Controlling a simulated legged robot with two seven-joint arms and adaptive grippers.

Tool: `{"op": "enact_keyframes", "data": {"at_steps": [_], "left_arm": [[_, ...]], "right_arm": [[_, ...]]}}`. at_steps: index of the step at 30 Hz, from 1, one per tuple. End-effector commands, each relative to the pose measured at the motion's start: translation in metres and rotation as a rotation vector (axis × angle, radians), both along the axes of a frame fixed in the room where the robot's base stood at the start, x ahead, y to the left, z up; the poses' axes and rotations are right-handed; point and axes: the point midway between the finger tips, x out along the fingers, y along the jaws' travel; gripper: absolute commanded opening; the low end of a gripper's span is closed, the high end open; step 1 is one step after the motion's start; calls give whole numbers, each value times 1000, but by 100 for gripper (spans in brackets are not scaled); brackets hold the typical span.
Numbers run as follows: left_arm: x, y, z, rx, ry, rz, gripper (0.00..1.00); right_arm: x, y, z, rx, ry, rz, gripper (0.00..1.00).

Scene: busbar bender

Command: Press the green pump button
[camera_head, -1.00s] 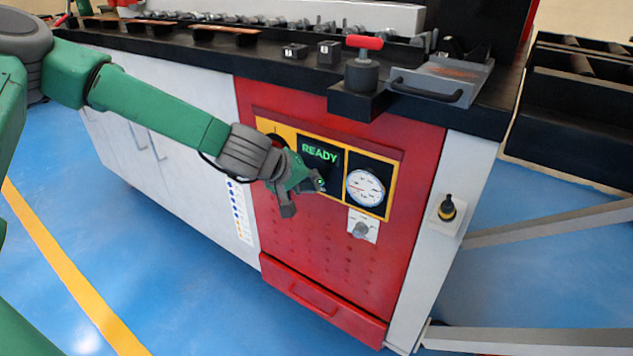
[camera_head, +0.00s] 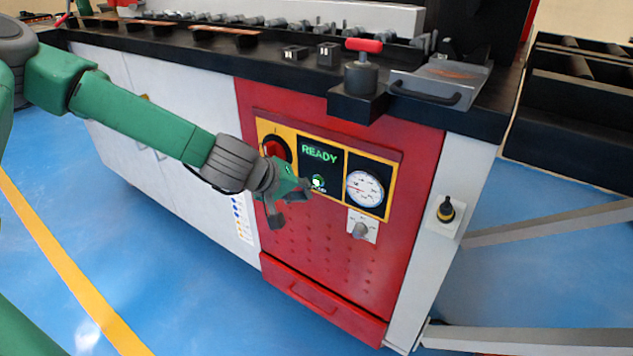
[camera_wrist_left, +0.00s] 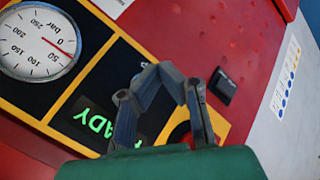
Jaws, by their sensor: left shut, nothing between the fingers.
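I cannot tell the exact gap to the panel. In the left wrist view, the shut fingers (camera_wrist_left: 164,75) cover part of the panel, and the button cannot be made out. My right gripper is not in view.
A red knob (camera_head: 275,149) is left of the display and a pressure gauge (camera_head: 365,189) right of it. A grey selector (camera_head: 360,230) sits below the gauge. The black worktop (camera_head: 200,47) overhangs the red cabinet front (camera_head: 330,240).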

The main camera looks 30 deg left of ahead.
Motion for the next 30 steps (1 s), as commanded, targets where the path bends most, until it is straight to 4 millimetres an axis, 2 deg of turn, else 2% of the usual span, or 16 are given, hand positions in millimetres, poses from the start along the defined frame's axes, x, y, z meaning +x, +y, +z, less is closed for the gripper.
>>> {"op": "enact_keyframes", "data": {"at_steps": [7,12,30], "left_arm": [[-25,2,2,-2,0,0,0],[-34,2,2,-1,-1,-1,0],[-35,2,1,-1,-1,0,0]], "right_arm": [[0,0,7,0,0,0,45],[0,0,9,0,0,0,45],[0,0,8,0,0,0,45]]}}
